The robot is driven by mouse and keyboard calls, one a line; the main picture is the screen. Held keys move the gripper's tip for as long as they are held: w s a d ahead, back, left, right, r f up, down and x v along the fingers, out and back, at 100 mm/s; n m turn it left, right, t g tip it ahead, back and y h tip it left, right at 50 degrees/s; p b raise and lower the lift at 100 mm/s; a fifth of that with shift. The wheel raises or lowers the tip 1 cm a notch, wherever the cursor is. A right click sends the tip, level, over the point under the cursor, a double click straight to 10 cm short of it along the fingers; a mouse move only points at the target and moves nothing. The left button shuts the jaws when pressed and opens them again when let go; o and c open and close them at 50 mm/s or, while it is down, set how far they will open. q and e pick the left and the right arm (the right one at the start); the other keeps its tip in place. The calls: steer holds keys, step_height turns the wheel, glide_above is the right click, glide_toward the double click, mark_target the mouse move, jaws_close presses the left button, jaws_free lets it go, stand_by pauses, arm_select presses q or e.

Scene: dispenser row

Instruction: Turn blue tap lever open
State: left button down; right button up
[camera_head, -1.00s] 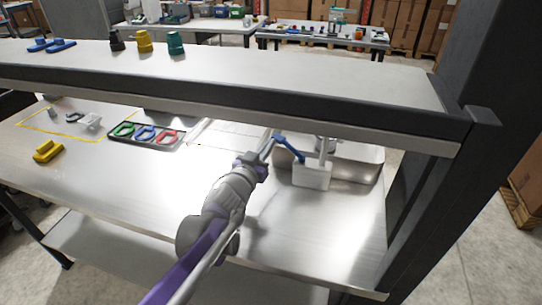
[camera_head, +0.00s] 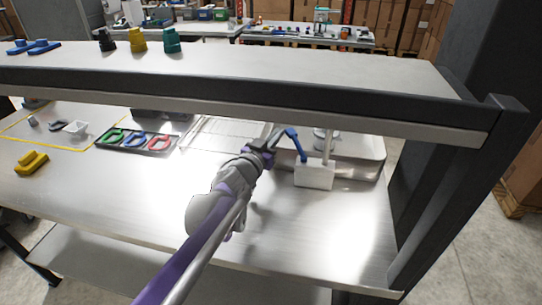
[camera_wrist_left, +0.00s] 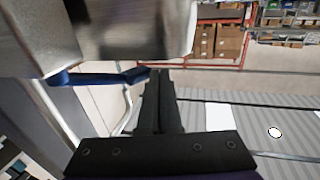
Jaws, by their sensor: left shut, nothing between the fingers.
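The blue tap lever (camera_head: 297,145) slants up and left from a pale tap block (camera_head: 315,175) on the steel bench. My left gripper (camera_head: 275,137) is shut and empty, with its tips just left of the lever's free end. In the left wrist view the lever (camera_wrist_left: 108,79) runs across to the tips of my shut fingers (camera_wrist_left: 158,85); they touch or nearly touch, I cannot tell which. My right gripper is not in view.
A metal basin (camera_head: 365,160) is behind the tap block. A shelf (camera_head: 270,110) runs above the bench, with a dark post (camera_head: 440,190) at right. A dark tray (camera_head: 135,141) holds green, blue and red pieces. A yellow piece (camera_head: 31,163) lies at left.

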arm_select(q)
steer(key=shift+w+d, duration=0.6)
stand_by(0.6)
